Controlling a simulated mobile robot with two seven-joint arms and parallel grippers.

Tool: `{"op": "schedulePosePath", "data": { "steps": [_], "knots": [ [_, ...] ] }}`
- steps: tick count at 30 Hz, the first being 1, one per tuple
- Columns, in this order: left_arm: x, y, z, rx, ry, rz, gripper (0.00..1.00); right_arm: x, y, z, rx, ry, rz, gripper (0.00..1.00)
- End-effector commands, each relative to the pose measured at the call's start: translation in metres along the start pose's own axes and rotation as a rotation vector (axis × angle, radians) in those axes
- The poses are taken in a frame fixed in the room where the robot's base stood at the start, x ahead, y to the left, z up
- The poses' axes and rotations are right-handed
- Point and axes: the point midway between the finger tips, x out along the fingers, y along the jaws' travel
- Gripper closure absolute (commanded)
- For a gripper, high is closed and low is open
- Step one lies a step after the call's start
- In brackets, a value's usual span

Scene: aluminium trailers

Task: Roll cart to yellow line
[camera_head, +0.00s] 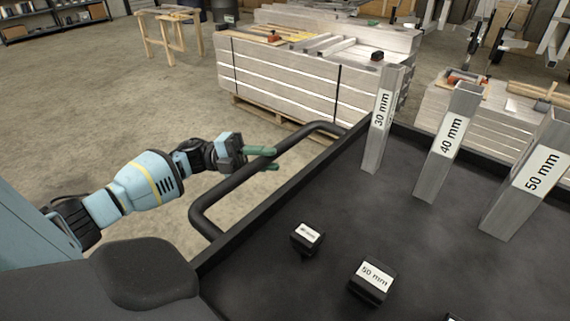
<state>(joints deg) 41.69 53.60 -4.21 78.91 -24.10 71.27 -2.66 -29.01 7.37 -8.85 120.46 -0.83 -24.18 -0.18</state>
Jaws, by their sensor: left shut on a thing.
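The cart (330,205) has a dark flat top with a raised rim and fills the right and lower part of the view. Its black tubular handle (205,203) sticks out on the left side. My left gripper (265,159), with green fingers, is shut on the long bar of this handle. My right gripper is not in view. No yellow line shows on the floor.
Upright metal tubes marked 30 mm (382,120), 40 mm (445,145) and 50 mm (528,180) stand on the cart, with black blocks (371,280) nearby. A stack of boards (275,75) stands beyond the handle. A wooden trestle (165,35) stands farther back. Bare floor (90,110) lies left.

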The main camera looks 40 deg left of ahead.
Motion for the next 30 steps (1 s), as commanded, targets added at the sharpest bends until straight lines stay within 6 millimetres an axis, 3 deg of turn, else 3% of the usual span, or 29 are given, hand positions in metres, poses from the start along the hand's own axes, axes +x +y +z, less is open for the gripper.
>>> {"op": "schedulePosePath", "data": {
  "steps": [6, 15, 30],
  "knots": [
    [-0.04, -0.005, 0.018, 0.002, -0.009, 0.001, 1.0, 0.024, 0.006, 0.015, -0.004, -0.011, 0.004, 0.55],
    [-0.076, -0.015, 0.033, 0.003, -0.008, -0.001, 1.0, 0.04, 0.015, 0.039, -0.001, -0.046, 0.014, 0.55],
    [-0.093, -0.022, 0.039, 0.002, -0.006, -0.002, 1.0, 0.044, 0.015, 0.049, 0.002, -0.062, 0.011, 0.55]
  ]
}}
